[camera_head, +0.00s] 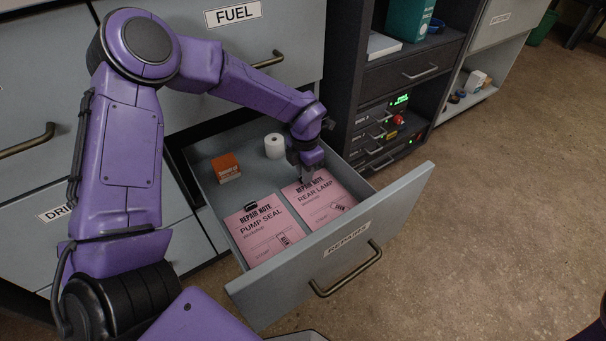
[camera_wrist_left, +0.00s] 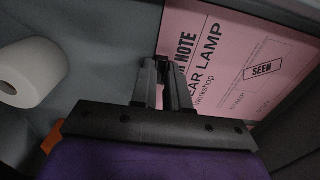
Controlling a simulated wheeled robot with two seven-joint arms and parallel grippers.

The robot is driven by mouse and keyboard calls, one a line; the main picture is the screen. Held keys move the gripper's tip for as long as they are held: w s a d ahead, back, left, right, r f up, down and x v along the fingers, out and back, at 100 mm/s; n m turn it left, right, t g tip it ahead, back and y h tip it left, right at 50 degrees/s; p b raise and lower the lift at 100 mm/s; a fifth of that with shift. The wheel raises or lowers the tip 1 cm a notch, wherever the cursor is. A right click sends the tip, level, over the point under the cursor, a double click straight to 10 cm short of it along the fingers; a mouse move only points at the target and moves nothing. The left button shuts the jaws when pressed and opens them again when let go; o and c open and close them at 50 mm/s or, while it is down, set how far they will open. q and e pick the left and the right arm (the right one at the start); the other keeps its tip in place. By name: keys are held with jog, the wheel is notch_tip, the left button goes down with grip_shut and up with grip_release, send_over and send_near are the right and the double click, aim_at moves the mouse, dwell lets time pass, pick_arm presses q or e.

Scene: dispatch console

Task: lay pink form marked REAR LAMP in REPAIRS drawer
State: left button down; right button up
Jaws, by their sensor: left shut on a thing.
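The pink form marked REAR LAMP (camera_head: 322,203) is inside the open REPAIRS drawer (camera_head: 348,247), on its right side. In the left wrist view the form (camera_wrist_left: 240,55) shows a SEEN stamp. My left gripper (camera_head: 304,180) reaches down into the drawer and is shut on the form's back edge. In the left wrist view its fingertips (camera_wrist_left: 174,72) overlap that edge next to the title. The form looks flat and low in the drawer; I cannot tell whether it touches the bottom. My right gripper does not show.
A pink PUMP SEAL form (camera_head: 265,230) with a dark clip lies beside it on the left. A white roll (camera_head: 275,146) and an orange box (camera_head: 226,167) stand at the drawer's back. A dark shelf unit (camera_head: 410,75) stands right of the drawer.

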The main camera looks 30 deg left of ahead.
pick_arm(q)
jog(key=shift+r, duration=0.15)
jog(key=c, duration=1.1)
grip_release()
notch_tip(320, 180, up, 12)
jog(key=p, duration=0.4)
jog(key=shift+p, duration=0.4)
